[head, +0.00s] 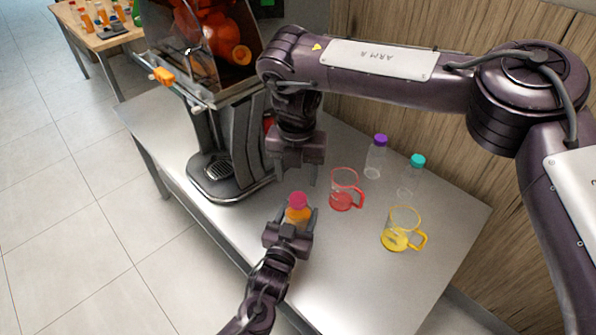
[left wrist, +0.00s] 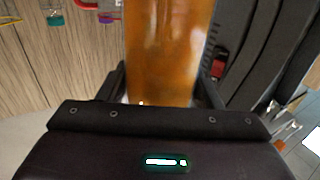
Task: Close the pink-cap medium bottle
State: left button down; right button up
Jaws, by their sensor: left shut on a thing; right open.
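The pink-cap medium bottle (head: 297,212) holds orange juice and stands upright near the front edge of the table, with its pink cap (head: 298,199) on top. My left gripper (head: 297,221) is shut on its body. In the left wrist view the orange-filled bottle (left wrist: 168,50) fills the middle between the fingers, and its cap is out of sight. My right gripper (head: 297,176) points down above and behind the bottle, close to the cap but apart from it. It is open and empty.
The juicer (head: 215,110) stands at the left of the table (head: 340,285). A red cup (head: 345,190), a yellow cup (head: 400,232), a purple-cap bottle (head: 376,158) and a teal-cap bottle (head: 412,176) stand to the right. The table's front right is clear.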

aim_at(298, 198)
jog(key=shift+d+r+n, duration=0.15)
jog(key=shift+r+n, duration=0.5)
jog(key=shift+n, duration=0.35)
jog(key=shift+f, duration=4)
jog(key=c, duration=1)
